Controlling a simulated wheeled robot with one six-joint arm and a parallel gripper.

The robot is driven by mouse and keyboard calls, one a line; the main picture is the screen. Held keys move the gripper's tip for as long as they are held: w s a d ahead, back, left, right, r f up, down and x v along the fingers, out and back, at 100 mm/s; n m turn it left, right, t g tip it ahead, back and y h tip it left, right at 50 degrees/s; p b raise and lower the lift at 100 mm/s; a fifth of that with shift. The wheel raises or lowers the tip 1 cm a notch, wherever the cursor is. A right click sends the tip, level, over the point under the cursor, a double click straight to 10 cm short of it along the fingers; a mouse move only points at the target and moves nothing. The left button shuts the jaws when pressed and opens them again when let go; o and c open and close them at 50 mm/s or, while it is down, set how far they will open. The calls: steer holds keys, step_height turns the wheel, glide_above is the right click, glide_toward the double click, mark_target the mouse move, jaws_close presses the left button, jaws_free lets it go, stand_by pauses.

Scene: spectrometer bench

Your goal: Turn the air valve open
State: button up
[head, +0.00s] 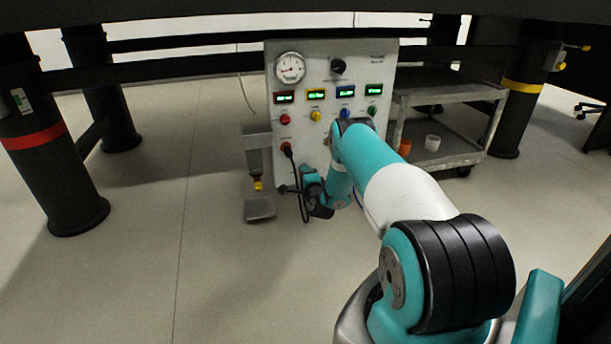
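A white control panel (324,98) stands upright in the head view. It carries a round gauge (290,68), a black knob (338,66) and a row of lit displays. Below the displays are a red knob (285,119), a yellow knob (316,116), a blue knob (345,112) and a green knob (372,110). The labels are too small to read, so I cannot tell which one is the air valve. My arm reaches in from the lower right and covers the panel's lower right. My gripper (287,189) is low before the panel, small and dark; its fingers are unclear.
A black cable hangs from a red socket (286,147) near my gripper. A bracketed unit with a yellow tip (258,185) is at the panel's left, above a grey tray (260,209). A grey cart (450,90) stands right. Thick black table legs (52,170) flank open floor.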

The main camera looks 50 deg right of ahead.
steer(key=shift+m, duration=1)
steer(key=o, duration=0.9)
steer(key=shift+a, duration=0.1)
steer(key=shift+p+v, duration=8.65)
steer(key=shift+p, duration=1.15)
steer(key=shift+s, duration=0.1)
